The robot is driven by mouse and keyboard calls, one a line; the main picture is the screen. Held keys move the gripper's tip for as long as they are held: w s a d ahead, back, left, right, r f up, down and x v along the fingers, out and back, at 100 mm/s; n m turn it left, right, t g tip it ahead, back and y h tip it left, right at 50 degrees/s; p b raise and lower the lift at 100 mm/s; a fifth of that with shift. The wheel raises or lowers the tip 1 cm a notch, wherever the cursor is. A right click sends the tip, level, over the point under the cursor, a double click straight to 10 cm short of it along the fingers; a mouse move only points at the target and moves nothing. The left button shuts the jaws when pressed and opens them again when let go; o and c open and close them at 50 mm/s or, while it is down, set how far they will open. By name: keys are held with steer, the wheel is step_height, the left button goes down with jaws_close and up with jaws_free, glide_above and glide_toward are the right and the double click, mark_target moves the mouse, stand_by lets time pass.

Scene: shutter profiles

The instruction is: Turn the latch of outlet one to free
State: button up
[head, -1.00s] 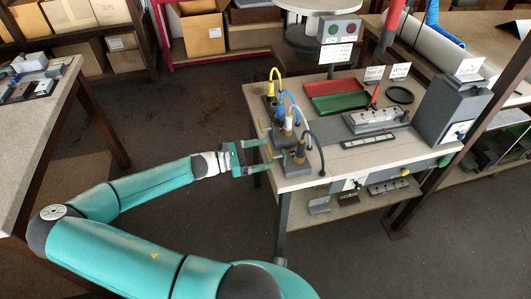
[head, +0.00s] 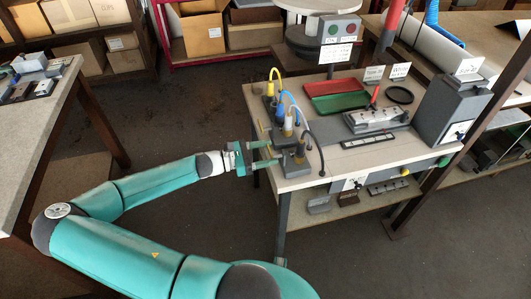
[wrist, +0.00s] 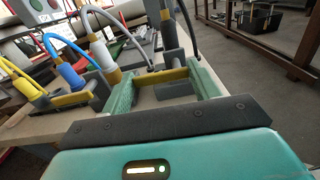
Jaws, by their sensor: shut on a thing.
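Several grey outlets with cabled plugs stand in a row along the left edge of the workbench. The nearest outlet (head: 296,161) holds the plug with the dark grey cable; I cannot read any outlet number. Its yellow latch (wrist: 164,77) is a bar across the outlet's front in the wrist view. My gripper (head: 274,153) reaches it from the left, with its green fingers on either side of the bar. In the wrist view my gripper (wrist: 160,80) is shut on the latch's ends. The fingers partly hide the latch in the head view.
The neighbouring outlet with a yellow latch (wrist: 75,99) is close to the left finger. Cables arch over the row. A red tray (head: 325,87), a green tray (head: 340,102) and a grey socket strip (head: 376,120) lie farther right on the bench.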

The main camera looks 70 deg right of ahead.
steer(key=shift+s+a+r+m, duration=0.2)
steer(key=shift+a+r+m, duration=0.15)
steer(key=shift+m, duration=2.6)
steer(key=shift+s+a+r+m, duration=0.15)
steer(key=shift+a+r+m, duration=0.15)
steer(key=shift+m, duration=2.6)
steer(key=shift+s+a+r+m, duration=0.2)
steer(key=shift+a+r+m, duration=0.15)
steer(key=shift+m, duration=2.6)
steer(key=o, duration=1)
steer(key=v, duration=1.3)
steer(key=shift+w+a+f, duration=0.1)
steer(key=shift+w+a, duration=0.1)
steer(key=shift+w, duration=0.1)
